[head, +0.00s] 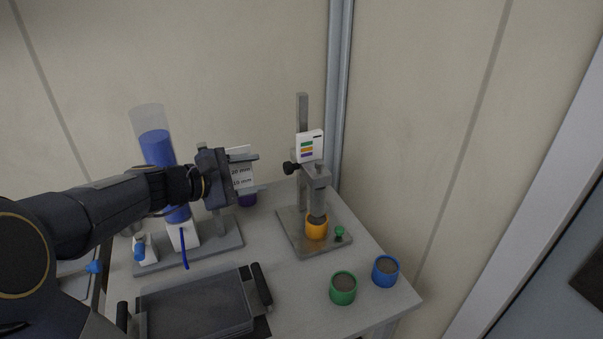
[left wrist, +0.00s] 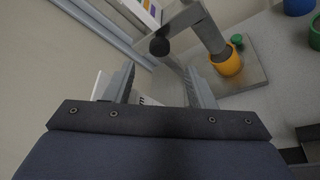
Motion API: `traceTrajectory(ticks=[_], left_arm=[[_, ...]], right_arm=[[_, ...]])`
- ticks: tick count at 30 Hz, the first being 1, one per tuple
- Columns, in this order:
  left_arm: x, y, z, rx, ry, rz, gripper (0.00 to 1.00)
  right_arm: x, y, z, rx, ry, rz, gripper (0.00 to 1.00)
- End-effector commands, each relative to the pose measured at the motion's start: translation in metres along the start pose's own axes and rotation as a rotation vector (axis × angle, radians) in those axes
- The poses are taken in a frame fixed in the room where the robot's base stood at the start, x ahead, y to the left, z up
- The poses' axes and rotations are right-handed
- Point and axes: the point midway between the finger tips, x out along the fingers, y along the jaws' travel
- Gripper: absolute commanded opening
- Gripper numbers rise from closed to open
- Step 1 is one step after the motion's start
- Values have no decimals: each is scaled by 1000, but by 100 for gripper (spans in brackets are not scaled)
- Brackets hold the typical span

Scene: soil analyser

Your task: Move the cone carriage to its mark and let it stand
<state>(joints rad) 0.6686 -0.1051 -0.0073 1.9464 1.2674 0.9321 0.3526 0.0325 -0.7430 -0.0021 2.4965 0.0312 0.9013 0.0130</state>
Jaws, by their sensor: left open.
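The cone carriage (head: 316,173) is a grey block on an upright post (head: 302,112), with a black knob (head: 288,168) on its left side. A grey shaft hangs from it into an orange soil cup (head: 317,229) on the stand's base plate; the tip is hard to make out. A card with coloured bars (head: 309,146) stands above the carriage; I cannot tell which mark is meant. My left gripper (head: 257,172) is open and empty, left of the knob and apart from it. In the left wrist view the black knob (left wrist: 160,46) lies beyond the open fingers. My right gripper is out of view.
A blue-filled cylinder (head: 158,150) stands left, behind my left arm. A white card with mm figures (head: 241,176) is behind the gripper. A green cup (head: 343,288) and blue cup (head: 385,271) stand front right. A dark tray (head: 195,305) lies at the front.

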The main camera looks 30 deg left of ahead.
Motion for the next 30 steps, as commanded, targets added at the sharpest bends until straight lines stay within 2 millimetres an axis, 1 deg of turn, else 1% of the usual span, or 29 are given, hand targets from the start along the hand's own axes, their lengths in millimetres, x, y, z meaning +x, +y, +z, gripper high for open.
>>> traceTrajectory(ticks=[2,4,12,16,21,27,30], left_arm=[[4,0,-2,0,0,1,50],[12,0,-2,0,0,0,50],[56,-1,-2,-2,0,-1,50],[70,0,-1,0,0,0,50],[76,0,-1,0,2,2,50],[76,0,-1,0,2,2,50],[76,0,-1,0,2,2,37]], right_arm=[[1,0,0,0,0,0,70],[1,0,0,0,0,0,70],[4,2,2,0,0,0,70],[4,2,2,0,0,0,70],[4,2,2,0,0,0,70],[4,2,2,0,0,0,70],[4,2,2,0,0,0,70]])
